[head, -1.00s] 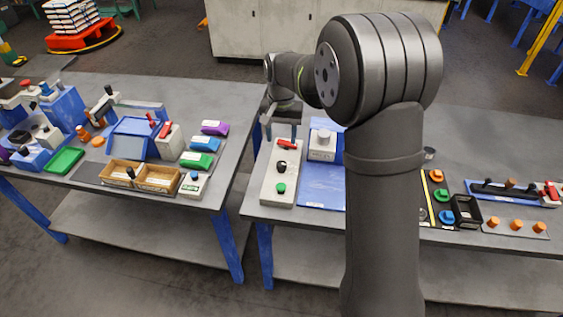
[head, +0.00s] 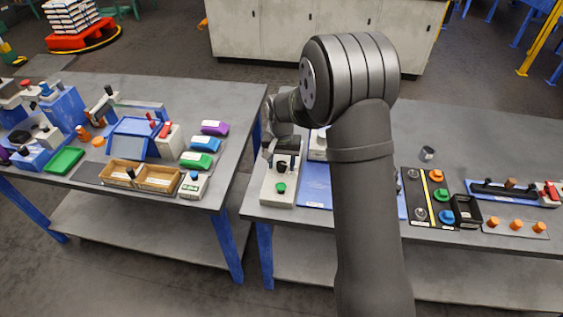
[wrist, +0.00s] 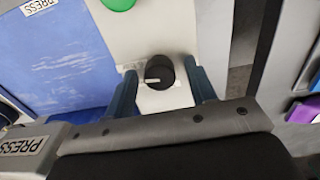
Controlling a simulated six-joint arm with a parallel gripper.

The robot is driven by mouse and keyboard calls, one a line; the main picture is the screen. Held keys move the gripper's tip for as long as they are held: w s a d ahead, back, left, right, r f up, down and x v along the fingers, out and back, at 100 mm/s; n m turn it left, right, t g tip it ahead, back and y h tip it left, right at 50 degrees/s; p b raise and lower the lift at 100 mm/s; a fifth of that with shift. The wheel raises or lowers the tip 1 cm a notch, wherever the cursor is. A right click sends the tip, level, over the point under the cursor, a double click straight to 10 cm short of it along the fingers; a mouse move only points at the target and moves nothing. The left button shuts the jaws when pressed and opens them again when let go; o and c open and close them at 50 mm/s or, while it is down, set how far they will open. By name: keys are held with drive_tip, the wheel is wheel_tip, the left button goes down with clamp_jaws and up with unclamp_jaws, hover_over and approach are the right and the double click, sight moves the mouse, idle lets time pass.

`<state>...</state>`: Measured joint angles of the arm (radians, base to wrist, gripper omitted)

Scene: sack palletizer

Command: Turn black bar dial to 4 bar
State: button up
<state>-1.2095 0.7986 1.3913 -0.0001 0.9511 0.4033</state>
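The black bar dial (head: 281,168) sits on a light panel (head: 268,190) on the right-hand table. In the wrist view the dial (wrist: 159,72) is round and dark with a pale pointer line. My gripper (wrist: 163,88) is open, with one finger on each side of the dial and a visible gap to it on both sides. In the head view my gripper (head: 277,155) is over the panel, just behind the dial. The scale markings around the dial are not readable.
A green button (head: 281,188) is on the same panel, in front of the dial; it also shows in the wrist view (wrist: 118,3). A blue plate (head: 316,185) lies to the right. The panel's red switch is hidden behind my gripper.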

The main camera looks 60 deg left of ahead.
drive_tip(key=c, duration=0.9)
drive_tip(key=shift+o, duration=0.2)
drive_tip(key=shift+n, duration=0.4)
drive_tip(key=n, duration=0.4)
drive_tip(key=shift+n, duration=2.5)
drive_tip(key=o, duration=1)
